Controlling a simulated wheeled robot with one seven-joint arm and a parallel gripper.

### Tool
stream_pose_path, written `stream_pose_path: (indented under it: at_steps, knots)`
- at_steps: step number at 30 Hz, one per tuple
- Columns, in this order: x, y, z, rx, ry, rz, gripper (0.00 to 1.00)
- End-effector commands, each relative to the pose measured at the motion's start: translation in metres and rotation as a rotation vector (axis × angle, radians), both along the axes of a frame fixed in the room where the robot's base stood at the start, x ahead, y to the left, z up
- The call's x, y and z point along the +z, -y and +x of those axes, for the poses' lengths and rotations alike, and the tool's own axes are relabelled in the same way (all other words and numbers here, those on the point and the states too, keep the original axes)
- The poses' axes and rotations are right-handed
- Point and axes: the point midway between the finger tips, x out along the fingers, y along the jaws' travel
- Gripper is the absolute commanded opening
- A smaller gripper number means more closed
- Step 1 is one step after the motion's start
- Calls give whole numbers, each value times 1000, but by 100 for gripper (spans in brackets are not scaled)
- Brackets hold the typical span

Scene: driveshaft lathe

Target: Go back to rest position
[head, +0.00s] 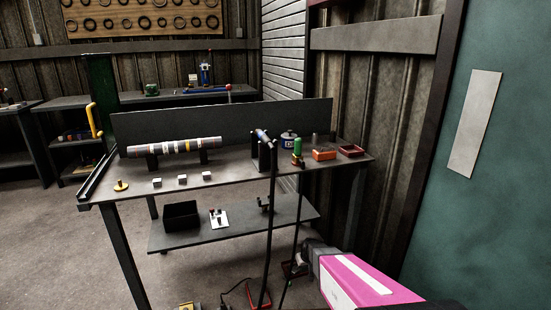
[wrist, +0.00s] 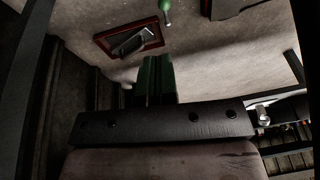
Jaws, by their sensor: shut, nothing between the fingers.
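My pink arm reaches in from the lower right of the head view, with its dark wrist end low, in front of the workbench (head: 240,178) and right of its lower shelf. The fingertips are too small and dark to make out there. In the wrist view my gripper (wrist: 152,66) shows as two green fingers close together beyond a dark bar. It is shut and empty. Beyond the fingers lies a red-rimmed plate (wrist: 128,38) with a dark piece on it, apart from them.
The bench holds a striped shaft (head: 175,146), several white blocks, an orange box (head: 324,155) and a dark red tray (head: 351,151). A thin black stand (head: 270,215) rises in front of the bench. A green door (head: 485,120) is at right. Floor at left is clear.

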Motion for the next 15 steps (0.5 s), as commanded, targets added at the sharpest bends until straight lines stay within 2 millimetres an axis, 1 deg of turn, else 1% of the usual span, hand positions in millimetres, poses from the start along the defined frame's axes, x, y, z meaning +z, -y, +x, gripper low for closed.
stream_pose_path:
  at_steps: [1,2,3,5,6,8,9,12,15]
  knots:
    - [37,5,-21,-17,-20,-4,0]
    - [53,7,-29,-29,-37,-8,0]
    - [73,10,-40,-45,-59,-15,0]
    - [103,15,-57,-70,-92,-25,0]
    - [123,19,-69,-89,-113,-33,0]
    - [151,24,-88,-119,-145,-47,0]
    - [167,28,-101,-139,-165,-59,0]
    - [203,36,-129,-187,-207,-84,0]
    - [228,43,-150,-228,-239,-106,0]
